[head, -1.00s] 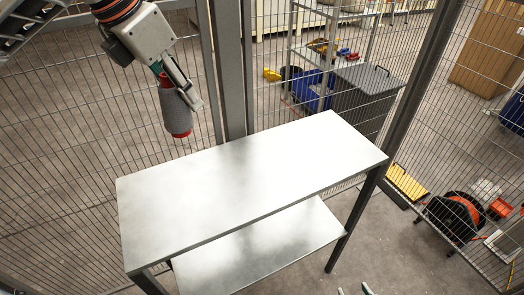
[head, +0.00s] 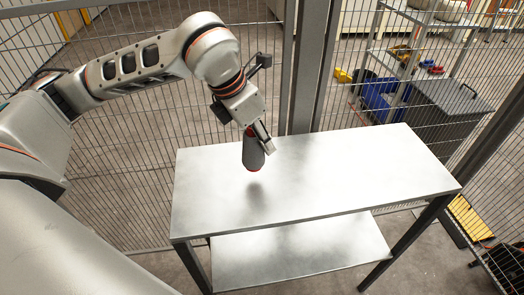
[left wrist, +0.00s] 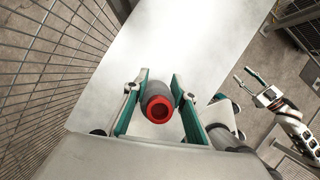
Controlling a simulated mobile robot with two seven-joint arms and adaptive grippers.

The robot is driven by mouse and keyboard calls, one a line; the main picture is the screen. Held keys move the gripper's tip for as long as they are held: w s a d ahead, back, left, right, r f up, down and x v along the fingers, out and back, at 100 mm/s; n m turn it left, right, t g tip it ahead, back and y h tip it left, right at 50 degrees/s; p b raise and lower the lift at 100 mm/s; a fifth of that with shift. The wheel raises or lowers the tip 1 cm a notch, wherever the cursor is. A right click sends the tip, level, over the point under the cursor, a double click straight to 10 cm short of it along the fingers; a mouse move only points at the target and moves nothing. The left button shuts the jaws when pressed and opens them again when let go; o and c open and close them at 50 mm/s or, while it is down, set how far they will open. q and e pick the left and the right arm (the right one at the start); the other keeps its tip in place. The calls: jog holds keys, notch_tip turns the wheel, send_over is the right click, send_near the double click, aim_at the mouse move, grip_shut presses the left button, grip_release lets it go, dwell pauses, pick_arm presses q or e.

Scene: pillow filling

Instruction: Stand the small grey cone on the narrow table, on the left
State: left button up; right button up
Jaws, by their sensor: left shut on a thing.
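The small grey cone (head: 253,154) has red ends and hangs close to upright above the left part of the narrow table (head: 330,180). My left gripper (head: 257,137) is shut on it near its top. A dark shadow lies on the metal top just below the cone, which seems a little above the surface. In the left wrist view the cone's red end (left wrist: 158,109) faces the camera between the green-padded fingers of my left gripper (left wrist: 153,92). My right gripper (left wrist: 243,74) shows at the right there, its fingers apart and empty.
The tabletop is otherwise bare, with an empty lower shelf (head: 300,254) beneath. A wire mesh fence (head: 120,190) and grey posts (head: 303,70) stand close behind the table. Bins (head: 448,112) and a rack are beyond the fence.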

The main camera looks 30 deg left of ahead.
aim_at(245, 136)
pick_arm(q)
jog(key=shift+f, duration=2)
jog(key=o, duration=1.2)
jog(key=shift+f, duration=0.1)
jog(key=shift+r, duration=0.35)
jog(key=v, duration=1)
jog(key=shift+r, duration=0.15)
jog(key=shift+s+a+r, duration=0.2)
jog(key=shift+s+r, duration=0.15)
jog(key=shift+r, duration=0.25)
